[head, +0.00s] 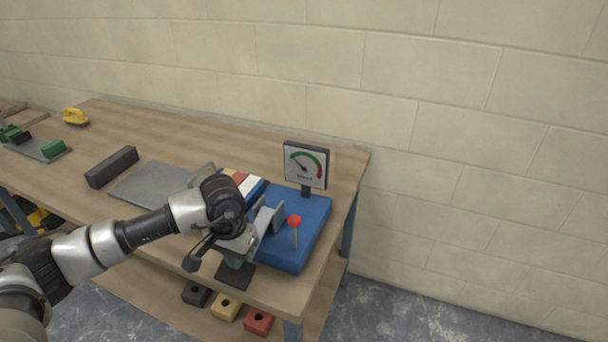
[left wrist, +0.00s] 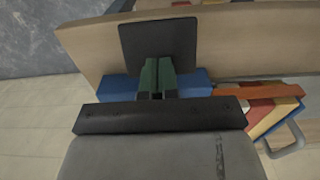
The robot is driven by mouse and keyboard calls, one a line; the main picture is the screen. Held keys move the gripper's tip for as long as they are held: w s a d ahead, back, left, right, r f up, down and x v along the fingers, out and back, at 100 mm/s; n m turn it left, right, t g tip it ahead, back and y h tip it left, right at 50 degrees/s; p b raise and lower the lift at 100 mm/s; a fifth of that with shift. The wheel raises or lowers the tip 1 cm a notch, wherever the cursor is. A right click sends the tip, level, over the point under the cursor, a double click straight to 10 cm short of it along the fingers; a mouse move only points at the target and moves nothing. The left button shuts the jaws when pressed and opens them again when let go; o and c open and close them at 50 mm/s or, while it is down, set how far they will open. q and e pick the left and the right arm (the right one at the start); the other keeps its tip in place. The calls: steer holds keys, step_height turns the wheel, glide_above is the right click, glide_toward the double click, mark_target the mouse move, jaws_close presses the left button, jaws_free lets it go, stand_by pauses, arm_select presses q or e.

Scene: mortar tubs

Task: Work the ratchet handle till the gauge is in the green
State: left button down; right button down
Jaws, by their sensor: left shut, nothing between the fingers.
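The ratchet handle, a grey rod with a red ball (head: 294,220), stands up from a blue base (head: 310,212) at the table's right end. The gauge (head: 305,166) stands behind it with a green and red arc; its needle points to the upper left, and its exact place on the arc is too small to tell. My left gripper (head: 236,262) is shut and empty, left of the base and apart from the handle. In the left wrist view its green fingers (left wrist: 157,80) are together over a black square plate (left wrist: 158,38). My right gripper is out of view.
A grey mat (head: 150,187) and dark block (head: 111,167) lie left on the table (head: 150,128). Coloured books (head: 243,182) lie behind my wrist. Several coloured blocks (head: 225,307) sit on the lower shelf. A yellow object (head: 75,116) is far left.

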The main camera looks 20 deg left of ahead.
arm_select(q)
step_height(320, 180, up, 13)
steer(key=p, duration=0.6)
steer(key=shift+r, duration=0.15)
stand_by(0.6)
steer(key=f+b, duration=0.8)
steer(key=shift+s+f, duration=0.15)
steer(key=shift+s, duration=0.05)
steer(key=shift+w+r+p, duration=0.25)
steer(key=shift+r+p, duration=0.35)
steer(key=shift+r, duration=0.1)
step_height(320, 180, up, 7)
steer(key=p, duration=0.3)
steer(key=shift+f, duration=0.2)
